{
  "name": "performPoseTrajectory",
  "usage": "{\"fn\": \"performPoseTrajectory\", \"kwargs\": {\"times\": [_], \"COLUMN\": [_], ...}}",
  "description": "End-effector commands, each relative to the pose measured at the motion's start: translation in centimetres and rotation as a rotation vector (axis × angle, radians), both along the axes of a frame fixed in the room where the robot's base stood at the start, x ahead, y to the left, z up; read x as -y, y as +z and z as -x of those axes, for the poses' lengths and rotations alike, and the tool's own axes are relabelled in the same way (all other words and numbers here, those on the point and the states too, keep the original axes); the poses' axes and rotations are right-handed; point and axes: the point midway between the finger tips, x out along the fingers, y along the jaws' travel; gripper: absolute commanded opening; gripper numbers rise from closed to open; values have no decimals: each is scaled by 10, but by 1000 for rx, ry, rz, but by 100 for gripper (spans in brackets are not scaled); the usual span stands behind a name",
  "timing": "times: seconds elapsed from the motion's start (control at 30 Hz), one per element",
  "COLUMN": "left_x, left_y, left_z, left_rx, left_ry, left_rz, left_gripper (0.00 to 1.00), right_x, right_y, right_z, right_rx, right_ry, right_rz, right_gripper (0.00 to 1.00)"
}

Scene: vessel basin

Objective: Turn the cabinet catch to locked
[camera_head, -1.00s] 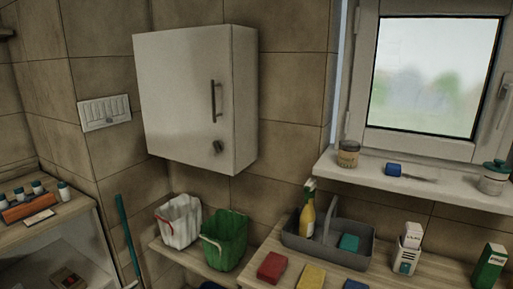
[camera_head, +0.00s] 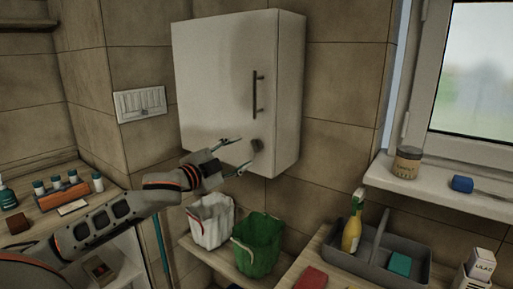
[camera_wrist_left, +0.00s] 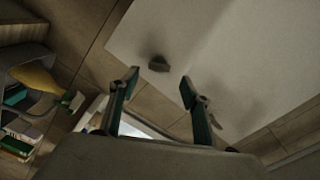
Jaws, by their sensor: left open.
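The white wall cabinet (camera_head: 225,85) is shut, with a dark bar handle (camera_head: 255,92) on its door. The catch (camera_head: 257,145), a small dark knob, sits below the handle near the door's lower right corner. Which way it is turned is too small to tell. My left gripper (camera_head: 240,157) is open and empty, just left of the catch and slightly lower in the head view. In the left wrist view the catch (camera_wrist_left: 158,64) lies just beyond the gap between the two fingertips (camera_wrist_left: 159,77), apart from them. My right gripper is out of view.
A white bin (camera_head: 211,222) and a green bin (camera_head: 257,243) stand on a low shelf below the cabinet. A grey caddy (camera_head: 375,262) with a yellow bottle (camera_head: 351,235) is to the right. A switch plate (camera_head: 140,103) is on the wall at left.

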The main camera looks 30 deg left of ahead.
Motion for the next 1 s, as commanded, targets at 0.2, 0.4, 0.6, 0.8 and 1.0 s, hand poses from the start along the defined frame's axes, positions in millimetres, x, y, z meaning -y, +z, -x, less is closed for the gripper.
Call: {"fn": "performPoseTrajectory", "kwargs": {"times": [0.2, 0.4, 0.6, 0.8, 1.0], "left_x": [2, 4, 6, 6, 6], "left_y": [3, 2, 0, 0, 0], "left_z": [-28, -50, -61, -63, -63], "left_rx": [3, 1, 0, 0, 0], "left_ry": [0, 0, -2, -2, -2], "left_rz": [2, 2, 0, -1, -1], "left_gripper": [47, 47, 47, 47, 24], "right_x": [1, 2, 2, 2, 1], "right_y": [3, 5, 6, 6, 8], "right_z": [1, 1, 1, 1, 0], "right_rx": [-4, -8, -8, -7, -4], "right_ry": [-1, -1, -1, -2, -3], "right_rz": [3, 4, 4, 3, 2], "right_gripper": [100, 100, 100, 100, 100]}}
